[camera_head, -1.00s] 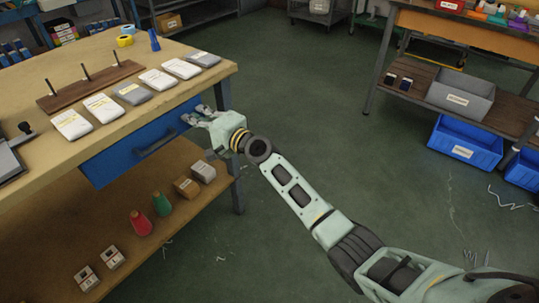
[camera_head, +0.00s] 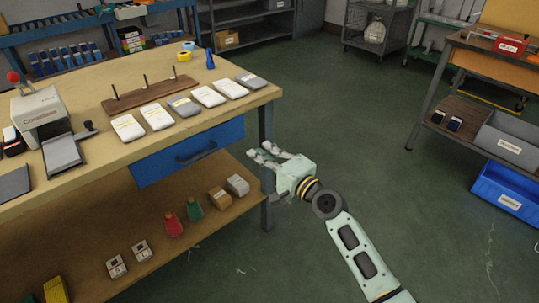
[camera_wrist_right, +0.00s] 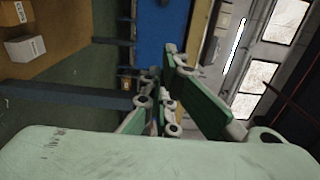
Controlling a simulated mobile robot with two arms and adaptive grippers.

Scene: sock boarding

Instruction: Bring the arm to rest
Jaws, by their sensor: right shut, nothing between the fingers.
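My right gripper (camera_head: 266,155) is shut and empty beside the right front leg of the wooden table, in front of the blue drawer's right side. Its green fingers (camera_wrist_right: 165,95) show in the right wrist view. My right arm (camera_head: 350,245) reaches in from the lower right over the green floor. The blue drawer (camera_head: 190,153) under the tabletop is closed. My left gripper is not in view.
The wooden table (camera_head: 75,85) holds a row of packed socks (camera_head: 208,96), a rack with pegs (camera_head: 150,92) and a press-like machine (camera_head: 42,112). Its lower shelf (camera_head: 150,240) holds cones and boxes. A shelving unit with a blue bin (camera_head: 505,190) stands at right. The floor between is clear.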

